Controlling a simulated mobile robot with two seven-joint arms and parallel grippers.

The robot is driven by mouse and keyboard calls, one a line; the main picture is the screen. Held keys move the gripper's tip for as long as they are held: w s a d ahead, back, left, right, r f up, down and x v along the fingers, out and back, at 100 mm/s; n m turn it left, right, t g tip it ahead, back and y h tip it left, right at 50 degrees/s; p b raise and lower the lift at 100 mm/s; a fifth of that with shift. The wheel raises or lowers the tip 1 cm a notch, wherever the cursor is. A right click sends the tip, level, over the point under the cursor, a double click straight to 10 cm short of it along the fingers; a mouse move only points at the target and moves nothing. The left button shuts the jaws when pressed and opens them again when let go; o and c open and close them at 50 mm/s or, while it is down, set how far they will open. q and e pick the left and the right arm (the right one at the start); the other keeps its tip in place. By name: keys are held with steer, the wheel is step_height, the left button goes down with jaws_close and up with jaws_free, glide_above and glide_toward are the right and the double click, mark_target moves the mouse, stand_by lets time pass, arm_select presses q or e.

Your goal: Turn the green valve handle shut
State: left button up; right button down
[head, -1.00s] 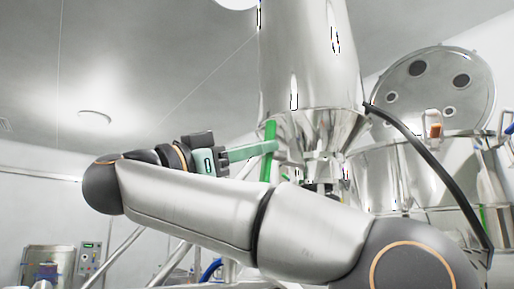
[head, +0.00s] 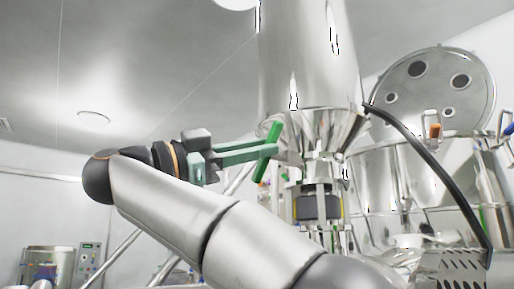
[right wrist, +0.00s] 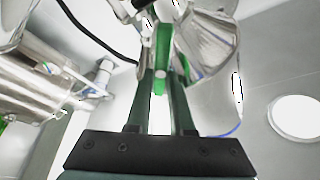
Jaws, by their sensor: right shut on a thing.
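The green valve handle (head: 274,132) is a bright green bar below the big steel hopper, tilted with its top leaning right. My right gripper (head: 272,150) reaches it from the left, with its pale green fingers shut on the bar near its middle. The fingers hide that part of the bar. In the right wrist view the handle (right wrist: 162,48) stands between the tips of the two dark green fingers (right wrist: 163,75). My left gripper is out of view.
The steel hopper (head: 308,70) hangs above the handle. A black hose (head: 425,155) arcs down to the right of it. Steel vessels, one with a round open lid (head: 436,90), stand at right. Free air lies to the left of my arm.

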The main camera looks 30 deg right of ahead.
steer(key=shift+f, duration=0.15)
steer(key=c, duration=0.8)
jaws_free()
steer(key=v, duration=0.7)
steer(key=shift+a, duration=0.25)
steer(key=shift+o, duration=0.2)
steer(key=shift+w, duration=0.1)
